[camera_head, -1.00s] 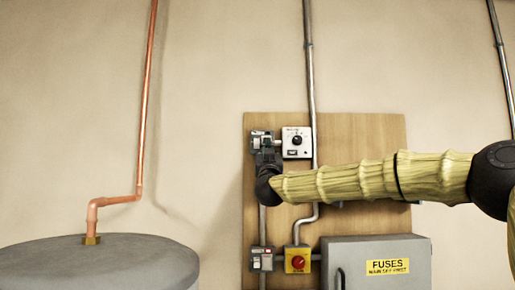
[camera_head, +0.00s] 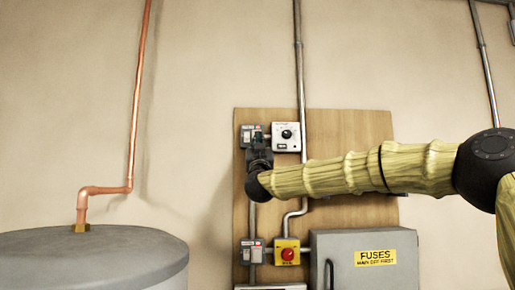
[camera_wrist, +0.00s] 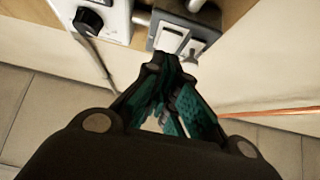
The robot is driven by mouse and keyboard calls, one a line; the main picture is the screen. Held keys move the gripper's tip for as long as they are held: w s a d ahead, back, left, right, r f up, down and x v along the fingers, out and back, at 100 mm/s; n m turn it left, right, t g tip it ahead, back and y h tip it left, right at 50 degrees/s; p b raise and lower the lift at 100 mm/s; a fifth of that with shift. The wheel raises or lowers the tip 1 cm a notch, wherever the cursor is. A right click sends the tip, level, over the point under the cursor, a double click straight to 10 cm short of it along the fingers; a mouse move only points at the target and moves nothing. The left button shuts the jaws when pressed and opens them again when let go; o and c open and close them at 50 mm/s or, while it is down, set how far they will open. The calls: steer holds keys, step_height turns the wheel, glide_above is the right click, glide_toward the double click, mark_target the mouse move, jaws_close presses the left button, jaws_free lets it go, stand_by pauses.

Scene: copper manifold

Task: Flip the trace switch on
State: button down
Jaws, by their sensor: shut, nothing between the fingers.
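A grey switch box (camera_head: 248,136) with a small red label sits at the top left of the wooden board. In the wrist view its grey plate (camera_wrist: 158,46) carries white rockers (camera_wrist: 171,40). I cannot read its label or tell which way the rockers are set. My gripper (camera_head: 259,150) is at the lower right of this box and hides part of it. In the wrist view my gripper (camera_wrist: 168,62) is shut and empty, its fingertips just below the plate. I cannot tell whether they touch it. A similar switch box (camera_head: 252,252) sits lower on the board.
A white dial box (camera_head: 287,137) is close on the right of the upper switch. Below are a yellow box with a red knob (camera_head: 287,253) and a grey fuse cabinet (camera_head: 340,270). A metal conduit (camera_head: 299,70) runs up the wall. A grey tank (camera_head: 90,262) stands left.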

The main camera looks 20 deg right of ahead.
steer(key=w+f+b+v, duration=0.1)
steer(key=b+v, duration=0.4)
steer(key=v, duration=0.5)
steer(key=shift+s+f, duration=0.1)
steer(key=shift+f, duration=0.1)
